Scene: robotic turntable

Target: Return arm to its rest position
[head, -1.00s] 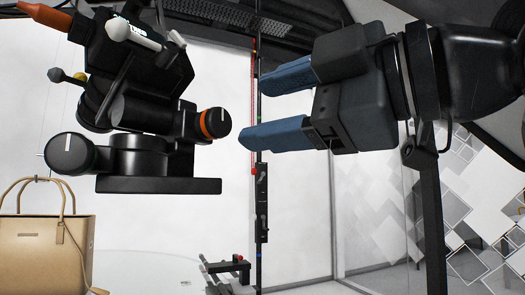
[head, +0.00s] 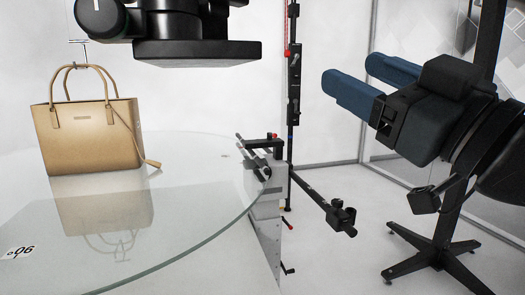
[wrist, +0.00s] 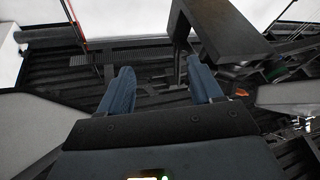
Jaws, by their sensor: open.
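My gripper (head: 357,83) is at the right of the head view, to the right of the glass turntable and raised above the floor. Its two blue fingers point left and are apart, with nothing between them. In the wrist view, my gripper (wrist: 163,88) also shows both blue fingers spread and empty, with dark ribbed surfaces and black equipment beyond them. My arm runs out of the head view at the right edge.
A tan handbag (head: 90,122) stands on the glass turntable (head: 195,175). A black camera rig (head: 190,45) hangs at the top left. A vertical pole (head: 293,110) and a black stand (head: 440,248) rise from the floor. Pale floor lies between them.

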